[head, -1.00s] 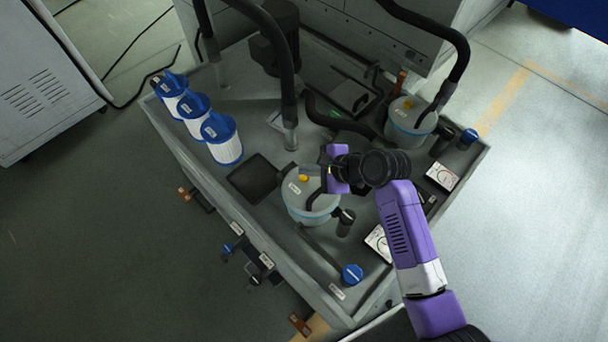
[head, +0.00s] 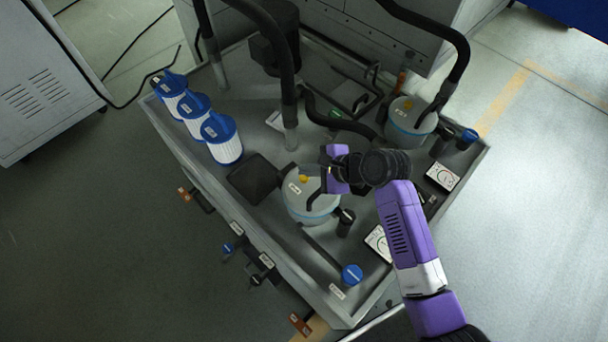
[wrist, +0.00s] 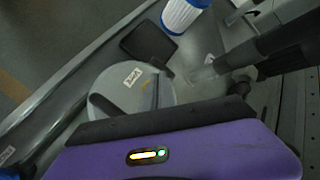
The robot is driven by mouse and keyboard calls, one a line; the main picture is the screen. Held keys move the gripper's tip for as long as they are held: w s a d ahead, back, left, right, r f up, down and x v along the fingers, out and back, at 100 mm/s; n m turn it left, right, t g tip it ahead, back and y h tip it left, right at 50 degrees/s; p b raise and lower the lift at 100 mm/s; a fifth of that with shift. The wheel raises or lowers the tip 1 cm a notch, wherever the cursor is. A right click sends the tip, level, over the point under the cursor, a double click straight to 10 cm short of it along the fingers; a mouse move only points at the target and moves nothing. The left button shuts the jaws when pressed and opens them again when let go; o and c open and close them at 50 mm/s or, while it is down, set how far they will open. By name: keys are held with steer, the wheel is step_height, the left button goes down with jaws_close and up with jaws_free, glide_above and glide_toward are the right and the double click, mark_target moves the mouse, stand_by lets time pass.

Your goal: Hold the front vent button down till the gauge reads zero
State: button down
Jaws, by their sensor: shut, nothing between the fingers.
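The front canister (head: 311,212) is a pale round housing with a grey lid and a small label. My gripper (head: 316,190) is shut and empty, over the right side of this lid, close to the button. I cannot tell whether it touches the button, which looks uncovered in the head view. The front gauge (head: 378,242) is a white square dial to the right of the canister; its reading is too small to make out.
A second canister (head: 411,115) with its own yellow button and a second gauge (head: 442,176) stand at the back right. Blue-topped filters (head: 221,137) line the left edge. A blue knob (head: 352,274) is near the front corner. Black hoses rise behind.

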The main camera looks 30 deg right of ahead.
mark_target(307, 178)
steer(key=shift+f, duration=0.15)
steer(key=shift+f, duration=0.3)
steer(key=shift+f, duration=0.55)
stand_by(2.6)
stand_by(0.6)
steer(key=shift+r+p, duration=1)
steer(key=shift+p, duration=0.2)
step_height(307, 178, up, 5)
steer(key=p, duration=0.5)
steer(key=shift+p, duration=0.4)
